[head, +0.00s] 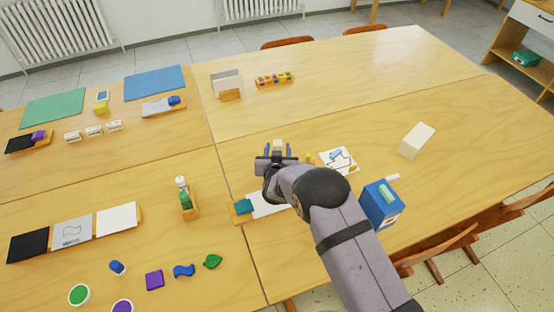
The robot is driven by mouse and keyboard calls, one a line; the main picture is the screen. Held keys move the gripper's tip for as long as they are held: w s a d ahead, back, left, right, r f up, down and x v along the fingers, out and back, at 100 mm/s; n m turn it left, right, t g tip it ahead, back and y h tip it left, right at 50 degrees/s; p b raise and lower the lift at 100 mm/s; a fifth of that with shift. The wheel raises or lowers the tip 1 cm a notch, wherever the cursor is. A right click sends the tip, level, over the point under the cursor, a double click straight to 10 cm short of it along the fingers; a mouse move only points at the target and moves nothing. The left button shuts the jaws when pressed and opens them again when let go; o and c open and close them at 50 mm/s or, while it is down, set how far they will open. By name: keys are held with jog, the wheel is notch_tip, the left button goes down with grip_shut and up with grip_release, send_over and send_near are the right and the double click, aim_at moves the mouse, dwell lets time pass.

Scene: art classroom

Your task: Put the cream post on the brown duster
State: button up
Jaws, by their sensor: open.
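A small cream piece, which looks like the cream post (279,144), shows between the fingertips of my gripper (278,151) at the middle of the table. My gripper is open, with a blue-tipped finger on each side of it. Whether the fingers touch it cannot be told, and its lower part is hidden by my gripper. A brown block (230,95), possibly the brown duster, sits in front of a white upright panel at the back, up and left of my gripper.
A white drawing card (338,161) lies right of my gripper. A blue box (381,205) and a pale block (416,140) stand further right. A wooden tray with a teal block (243,207) lies nearer. The back right tabletop is clear.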

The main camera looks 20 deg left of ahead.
jog(key=b+v, duration=0.1)
jog(key=v, duration=1)
jog(key=shift+s+d+r+b, duration=0.2)
jog(key=shift+s+b, duration=0.1)
jog(key=shift+b, duration=0.1)
jog(key=s+d+r+m+g+h, duration=0.1)
jog(key=d+g, duration=0.2)
jog(key=d, duration=0.8)
jog(key=s+d+r+m+g+h, duration=0.15)
jog(key=d+g, duration=0.25)
jog(key=d, duration=0.7)
jog(key=s+d+r+m+g+h, duration=0.1)
jog(key=s+d+g, duration=0.4)
jog(key=s+d, duration=1.2)
jog(key=shift+s+d+r+m+g+h, duration=0.25)
jog(key=shift+s+d+m+h, duration=0.2)
jog(key=shift+s+h, duration=0.4)
jog(key=shift+s, duration=0.1)
